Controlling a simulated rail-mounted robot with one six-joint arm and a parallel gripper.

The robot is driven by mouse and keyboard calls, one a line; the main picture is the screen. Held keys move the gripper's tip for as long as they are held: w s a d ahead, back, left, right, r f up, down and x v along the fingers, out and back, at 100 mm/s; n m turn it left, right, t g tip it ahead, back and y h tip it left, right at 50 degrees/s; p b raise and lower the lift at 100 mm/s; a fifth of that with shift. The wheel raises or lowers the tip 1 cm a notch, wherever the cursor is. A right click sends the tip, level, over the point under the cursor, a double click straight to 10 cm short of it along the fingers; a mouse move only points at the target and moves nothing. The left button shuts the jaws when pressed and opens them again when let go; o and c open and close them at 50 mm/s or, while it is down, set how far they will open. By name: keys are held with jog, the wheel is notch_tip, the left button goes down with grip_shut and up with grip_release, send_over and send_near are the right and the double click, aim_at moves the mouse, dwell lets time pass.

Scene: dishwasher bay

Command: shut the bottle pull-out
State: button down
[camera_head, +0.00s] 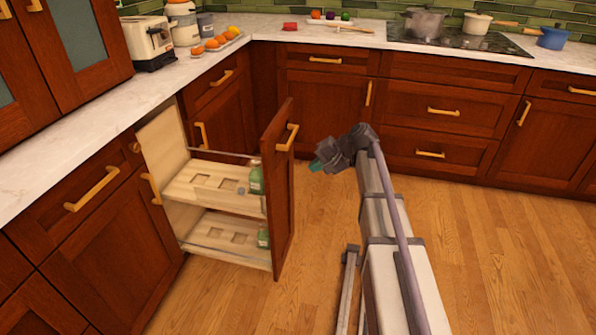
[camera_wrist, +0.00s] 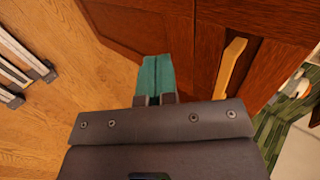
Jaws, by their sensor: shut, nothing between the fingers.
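The bottle pull-out (camera_head: 278,190) stands out from the left cabinet run, with its wooden front panel and brass handle (camera_head: 287,138) facing right. Its two pale shelves (camera_head: 205,183) show from the side, with green bottles (camera_head: 257,180) near the front panel. My gripper (camera_head: 317,166) is just right of the front panel, its teal fingertips pointing at it, apart from the handle. In the wrist view the teal fingers (camera_wrist: 154,80) are together and empty, with the panel ahead and the brass handle (camera_wrist: 231,68) to their right. Whether the fingertips touch the panel cannot be told.
White counters (camera_head: 120,112) run along the left and back. A toaster (camera_head: 150,42) and a tray of fruit (camera_head: 214,42) stand on the left counter. Pots sit on the hob (camera_head: 458,42) at the back. The wooden floor (camera_head: 490,255) is clear at right.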

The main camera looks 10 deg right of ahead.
aim_at(275, 180)
jog(key=b+x, duration=0.2)
jog(key=x, duration=0.2)
jog(key=r+b+x, duration=0.1)
jog(key=b+x, duration=0.1)
jog(key=x, duration=0.2)
jog(key=a+b+x, duration=0.1)
jog(key=b+x, duration=0.1)
jog(key=x, duration=0.2)
jog(key=shift+w+a+r, duration=0.1)
jog(key=shift+w+r, duration=0.2)
jog(key=shift+w+a, duration=0.2)
jog(key=shift+a, duration=0.2)
